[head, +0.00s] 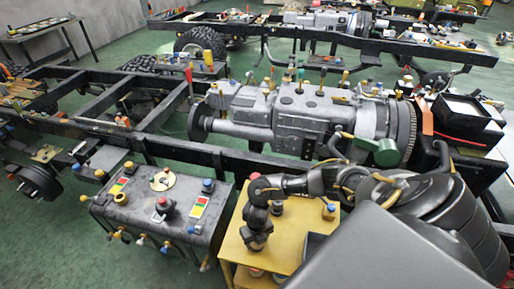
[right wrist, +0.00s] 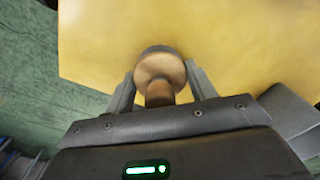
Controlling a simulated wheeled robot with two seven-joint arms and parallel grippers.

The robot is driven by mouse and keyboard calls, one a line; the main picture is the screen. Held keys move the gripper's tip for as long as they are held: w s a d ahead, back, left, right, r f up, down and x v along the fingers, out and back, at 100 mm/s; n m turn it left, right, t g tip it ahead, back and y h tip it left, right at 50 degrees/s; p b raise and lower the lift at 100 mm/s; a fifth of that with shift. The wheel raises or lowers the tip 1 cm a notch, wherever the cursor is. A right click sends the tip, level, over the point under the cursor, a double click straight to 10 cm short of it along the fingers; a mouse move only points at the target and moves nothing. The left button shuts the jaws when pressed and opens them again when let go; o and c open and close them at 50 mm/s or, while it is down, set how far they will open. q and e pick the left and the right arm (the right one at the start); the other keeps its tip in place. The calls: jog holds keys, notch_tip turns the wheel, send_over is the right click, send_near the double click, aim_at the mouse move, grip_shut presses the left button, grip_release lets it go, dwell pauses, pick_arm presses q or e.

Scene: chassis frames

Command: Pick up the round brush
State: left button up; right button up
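The round brush (right wrist: 159,68), a brown wooden disc with a short round handle pointing towards the camera, stands on the yellow table top in the right wrist view. My right gripper (right wrist: 160,72) is above it, with one finger on each side of the brush. The fingers are wide apart and stand clear of the handle; whether the tips touch the disc's rim I cannot tell. In the head view my right gripper (head: 257,243) points down over the yellow table (head: 294,232), and the brush is hidden there. My left gripper is not in view.
A grey box bench (head: 150,212) with knobs and coloured labels stands left of the yellow table. Behind is a dark chassis frame (head: 160,117) carrying a grey engine and gearbox (head: 300,115). Green floor is free at left.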

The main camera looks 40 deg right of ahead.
jog(key=shift+c, duration=1.3)
jog(key=shift+r, duration=0.15)
jog(key=shift+r, duration=0.25)
jog(key=r, duration=0.2)
jog(key=shift+w+a+r+b, duration=0.15)
jog(key=shift+a+r+b, duration=0.05)
jog(key=shift+r+b, duration=0.15)
jog(key=w+a+r, duration=0.2)
jog(key=a+r, duration=0.2)
jog(key=a, duration=0.2)
jog(key=w+a+r+p, duration=0.1)
jog(key=w+a+r, duration=0.2)
jog(key=a+r, duration=0.2)
jog(key=shift+w+a+r, duration=0.25)
jog(key=shift+a, duration=0.45)
